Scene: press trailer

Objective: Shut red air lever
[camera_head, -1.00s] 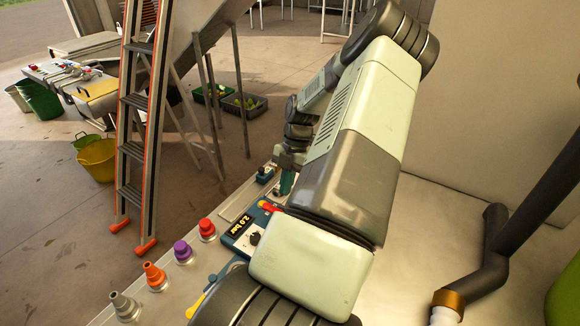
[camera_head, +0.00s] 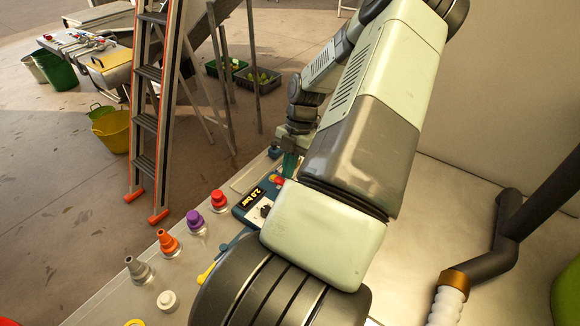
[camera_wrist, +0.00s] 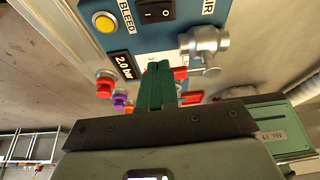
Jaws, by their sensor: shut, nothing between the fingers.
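The red air lever (camera_wrist: 181,73) shows in the wrist view as a short red piece by the silver valve (camera_wrist: 203,41), under the "AIR" label on the blue panel. In the head view, a red piece that looks like the lever (camera_head: 277,181) sticks out beside my arm at the panel's far end. My gripper's green fingers (camera_wrist: 157,85) are shut with nothing between them. They lie just left of the red piece in the wrist view; I cannot tell whether they touch it. In the head view, my gripper (camera_head: 290,166) is small and partly hidden by my arm.
Red (camera_head: 219,199), purple (camera_head: 195,219), orange (camera_head: 168,241) and grey (camera_head: 138,267) couplings stand along the trailer edge. A ladder (camera_head: 147,122) stands beyond.

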